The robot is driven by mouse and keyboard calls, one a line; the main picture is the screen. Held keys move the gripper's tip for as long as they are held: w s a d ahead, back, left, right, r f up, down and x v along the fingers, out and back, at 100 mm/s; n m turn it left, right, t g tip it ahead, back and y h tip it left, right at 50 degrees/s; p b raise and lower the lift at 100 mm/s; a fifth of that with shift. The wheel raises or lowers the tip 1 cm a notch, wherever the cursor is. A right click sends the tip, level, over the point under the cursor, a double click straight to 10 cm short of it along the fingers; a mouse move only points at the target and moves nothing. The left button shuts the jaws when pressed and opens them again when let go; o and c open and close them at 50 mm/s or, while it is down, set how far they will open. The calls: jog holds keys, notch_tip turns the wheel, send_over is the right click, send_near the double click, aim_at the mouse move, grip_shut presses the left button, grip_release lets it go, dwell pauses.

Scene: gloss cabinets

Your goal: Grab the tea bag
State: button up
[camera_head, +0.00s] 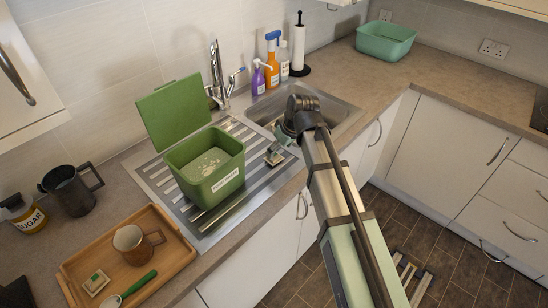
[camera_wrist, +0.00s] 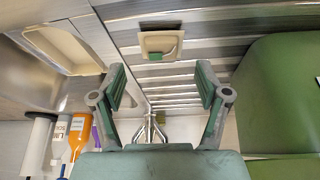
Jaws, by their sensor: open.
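A cream square tea bag with a green tag (camera_wrist: 160,44) lies flat on the metal draining board in the wrist view, just beyond and between my fingertips. My gripper (camera_wrist: 160,86) is open and empty, its two green-padded fingers spread either side, apart from the tea bag. In the head view my gripper (camera_head: 279,146) hangs over the draining board by the sink edge. A small pale item (camera_head: 273,158) shows just below it, partly hidden. Another cream-and-green square like a tea bag (camera_head: 96,283) lies on the wooden tray (camera_head: 180,246).
An open green food-waste bin (camera_head: 212,172) stands on the drainer, close to my gripper's right in the wrist view. The tray holds a brown mug (camera_head: 137,244) and green spoon (camera_head: 140,284). Behind are the tap (camera_head: 218,80), bottles (camera_head: 270,66) and sink basin (camera_head: 335,112).

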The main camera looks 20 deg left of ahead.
aim_at(275, 157)
jog(key=shift+p+x, duration=1.15)
jog(key=shift+x, duration=1.4)
jog(key=shift+s+a, duration=0.1)
jog(key=c, duration=0.8)
